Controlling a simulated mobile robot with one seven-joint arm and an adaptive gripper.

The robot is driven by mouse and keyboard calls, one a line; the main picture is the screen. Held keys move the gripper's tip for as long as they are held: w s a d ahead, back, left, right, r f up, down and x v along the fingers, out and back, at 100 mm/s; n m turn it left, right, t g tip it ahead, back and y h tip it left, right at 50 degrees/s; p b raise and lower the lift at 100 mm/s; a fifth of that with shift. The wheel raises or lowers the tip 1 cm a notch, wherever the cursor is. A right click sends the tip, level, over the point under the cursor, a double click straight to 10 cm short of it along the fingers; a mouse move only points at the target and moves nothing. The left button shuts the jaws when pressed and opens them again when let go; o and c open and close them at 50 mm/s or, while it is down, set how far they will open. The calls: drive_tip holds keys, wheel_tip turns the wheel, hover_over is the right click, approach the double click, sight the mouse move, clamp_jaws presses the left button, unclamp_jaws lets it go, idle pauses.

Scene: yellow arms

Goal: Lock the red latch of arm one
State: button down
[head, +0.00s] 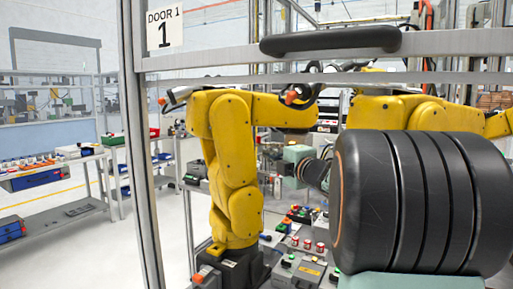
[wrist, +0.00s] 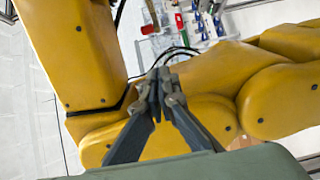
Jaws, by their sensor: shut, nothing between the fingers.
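In the head view, a yellow arm (head: 232,160) stands upright on a dark base behind the frame marked Door 1. I cannot make out a red latch on it. My gripper (wrist: 156,98) shows in the wrist view with its dark fingers together and nothing between them. Behind it in that view are large yellow arm links (wrist: 70,50), with a dark cable across them. I cannot tell from the picture whether the fingertips touch the yellow surface. In the head view my gripper cannot be made out clearly.
A metal door frame (head: 143,150) with a black handle (head: 331,40) crosses the head view. A big black ribbed cylinder (head: 420,200) fills the right front. A second yellow arm (head: 385,112) is behind it. Benches with small parts (head: 50,165) stand at left, beside clear floor.

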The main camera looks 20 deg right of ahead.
drive_tip(key=w+d+p, duration=0.2)
drive_tip(key=w+p, duration=0.1)
drive_tip(key=w, duration=1)
